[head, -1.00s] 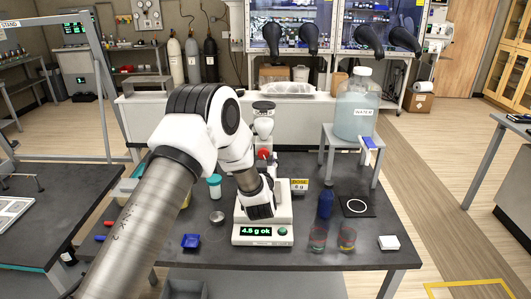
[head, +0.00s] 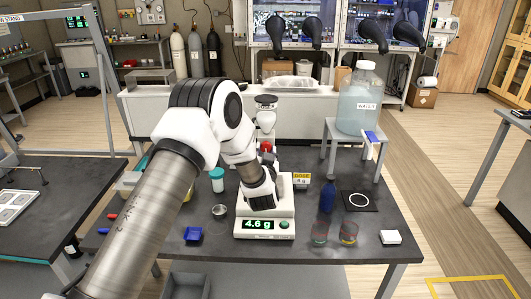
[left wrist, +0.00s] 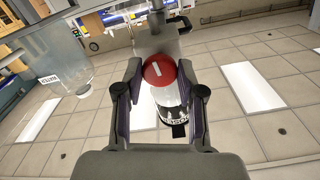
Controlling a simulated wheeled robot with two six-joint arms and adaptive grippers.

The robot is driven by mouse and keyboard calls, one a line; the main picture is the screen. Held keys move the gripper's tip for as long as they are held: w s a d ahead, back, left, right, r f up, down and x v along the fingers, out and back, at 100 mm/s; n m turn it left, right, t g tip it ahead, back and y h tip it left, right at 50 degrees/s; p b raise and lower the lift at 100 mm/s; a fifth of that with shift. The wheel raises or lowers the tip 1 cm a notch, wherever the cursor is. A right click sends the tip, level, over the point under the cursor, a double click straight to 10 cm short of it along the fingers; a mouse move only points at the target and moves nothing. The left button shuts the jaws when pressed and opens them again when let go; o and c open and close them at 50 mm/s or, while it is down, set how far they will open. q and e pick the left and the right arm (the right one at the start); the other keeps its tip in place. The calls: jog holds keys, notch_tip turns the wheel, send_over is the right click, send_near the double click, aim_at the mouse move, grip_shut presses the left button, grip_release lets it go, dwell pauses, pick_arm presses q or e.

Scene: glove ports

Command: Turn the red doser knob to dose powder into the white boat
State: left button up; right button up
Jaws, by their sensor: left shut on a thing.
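The red doser knob (head: 266,146) shows above my left wrist in the head view. In the left wrist view the knob (left wrist: 159,70), with a white mark on its face, sits between the two fingers of my left gripper (left wrist: 160,82), which is shut on it. The white doser (head: 266,115) stands behind the balance. The balance (head: 265,228) reads 4.6 g in green. I cannot make out the white boat on the balance; my left wrist covers much of the pan area. My right gripper is not in view.
A water jug (head: 358,98) stands on a raised stand.

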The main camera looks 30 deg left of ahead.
pick_arm(q)
jog(key=o, duration=1.1)
jog(key=v, duration=1.2)
jog(key=shift+a, duration=0.1)
